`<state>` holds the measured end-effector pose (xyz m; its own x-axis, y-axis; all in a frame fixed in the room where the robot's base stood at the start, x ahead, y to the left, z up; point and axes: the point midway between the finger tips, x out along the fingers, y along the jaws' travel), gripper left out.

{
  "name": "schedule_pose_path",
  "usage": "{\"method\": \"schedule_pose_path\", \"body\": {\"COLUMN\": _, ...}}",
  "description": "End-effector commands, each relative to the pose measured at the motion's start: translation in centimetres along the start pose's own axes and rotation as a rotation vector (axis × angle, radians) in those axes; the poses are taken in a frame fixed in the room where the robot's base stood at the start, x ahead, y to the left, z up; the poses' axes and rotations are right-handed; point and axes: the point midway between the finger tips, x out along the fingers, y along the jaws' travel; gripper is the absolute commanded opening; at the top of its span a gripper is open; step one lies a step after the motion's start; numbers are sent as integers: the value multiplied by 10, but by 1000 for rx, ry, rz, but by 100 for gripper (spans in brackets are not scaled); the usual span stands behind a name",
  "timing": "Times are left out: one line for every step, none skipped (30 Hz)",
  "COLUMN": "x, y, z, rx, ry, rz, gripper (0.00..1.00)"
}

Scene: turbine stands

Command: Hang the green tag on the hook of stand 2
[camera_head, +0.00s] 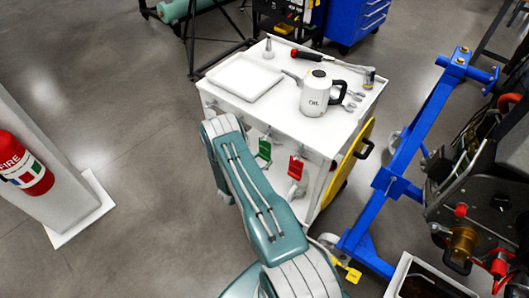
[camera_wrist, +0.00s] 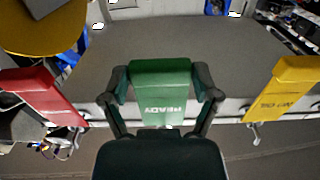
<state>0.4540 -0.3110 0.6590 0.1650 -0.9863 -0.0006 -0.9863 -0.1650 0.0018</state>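The green tag (camera_wrist: 160,85), with a printed READY label, is in the middle of the wrist view. My gripper (camera_wrist: 161,82) has one dark finger against each side edge of it and looks shut on it. In the head view the green tag (camera_head: 264,150) is at the near side of the white cart, by the hooks; whether it still rests on a hook is hidden. My gripper is hidden behind my arm there. A red tag (camera_wrist: 40,92) and a yellow tag (camera_wrist: 285,88) are on either side in the wrist view. I cannot read any stand number.
The cart top (camera_head: 290,115) holds a white tray (camera_head: 243,78), a kettle (camera_head: 316,93) and tools. The red tag (camera_head: 296,168) hangs on the cart's side. A blue stand frame (camera_head: 410,150) with machinery is at right. A pillar with a fire extinguisher (camera_head: 22,165) is at left; floor between is clear.

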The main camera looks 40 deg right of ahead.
Motion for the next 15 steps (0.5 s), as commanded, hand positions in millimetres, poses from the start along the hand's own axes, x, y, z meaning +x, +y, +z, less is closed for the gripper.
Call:
{"method": "schedule_pose_path", "body": {"x": 1, "y": 0, "z": 0, "rx": 1, "ry": 0, "rz": 1, "gripper": 18}}
{"method": "schedule_pose_path", "body": {"x": 1, "y": 0, "z": 0, "rx": 1, "ry": 1, "rz": 1, "gripper": 18}}
{"method": "schedule_pose_path", "body": {"x": 1, "y": 0, "z": 0, "rx": 1, "ry": 1, "rz": 1, "gripper": 17}}
{"method": "schedule_pose_path", "body": {"x": 1, "y": 0, "z": 0, "rx": 1, "ry": 1, "rz": 1, "gripper": 17}}
{"method": "schedule_pose_path", "body": {"x": 1, "y": 0, "z": 0, "rx": 1, "ry": 1, "rz": 1, "gripper": 17}}
{"method": "schedule_pose_path", "body": {"x": 0, "y": 0, "z": 0, "rx": 1, "ry": 1, "rz": 1, "gripper": 17}}
{"method": "schedule_pose_path", "body": {"x": 0, "y": 0, "z": 0, "rx": 1, "ry": 1, "rz": 1, "gripper": 17}}
{"method": "schedule_pose_path", "body": {"x": 0, "y": 0, "z": 0, "rx": 1, "ry": 1, "rz": 1, "gripper": 17}}
{"method": "schedule_pose_path", "body": {"x": -1, "y": 0, "z": 0, "rx": 1, "ry": 1, "rz": 1, "gripper": 17}}
{"method": "schedule_pose_path", "body": {"x": -2, "y": 0, "z": 0, "rx": 1, "ry": 1, "rz": 1, "gripper": 17}}
{"method": "schedule_pose_path", "body": {"x": -2, "y": 0, "z": 0, "rx": 1, "ry": 1, "rz": 1, "gripper": 17}}
{"method": "schedule_pose_path", "body": {"x": -3, "y": 0, "z": 0, "rx": 1, "ry": 0, "rz": 1, "gripper": 17}}
{"method": "schedule_pose_path", "body": {"x": -4, "y": 0, "z": 0, "rx": 1, "ry": 0, "rz": 1, "gripper": 17}}
{"method": "schedule_pose_path", "body": {"x": -5, "y": 0, "z": 0, "rx": 1, "ry": 0, "rz": 1, "gripper": 17}}
{"method": "schedule_pose_path", "body": {"x": -6, "y": 0, "z": 0, "rx": 1, "ry": 0, "rz": 0, "gripper": 17}}
